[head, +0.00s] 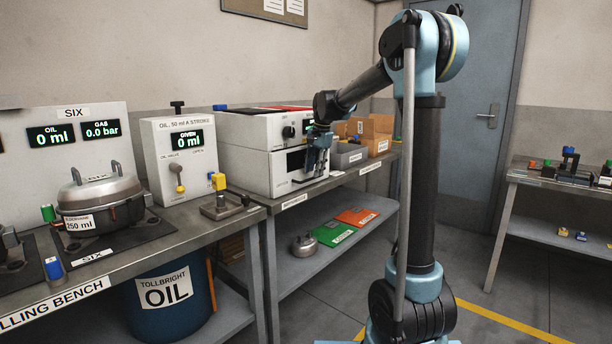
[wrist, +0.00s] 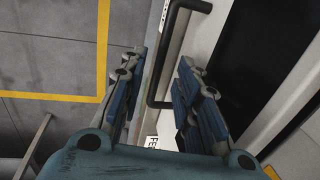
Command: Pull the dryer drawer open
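The dryer (head: 245,165) is the white two-tier unit on the middle bench, with a knob on its upper front and a dark panel on its lower front. My gripper (head: 318,150) is in front of that lower front and covers part of it. In the wrist view, my gripper (wrist: 163,62) is open, with one blue finger on each side. A black bar handle (wrist: 164,55) on the white front shows between and beyond the fingertips. I cannot tell whether the fingers touch it. The drawer front (wrist: 205,40) looks closed, but a small gap would be hidden.

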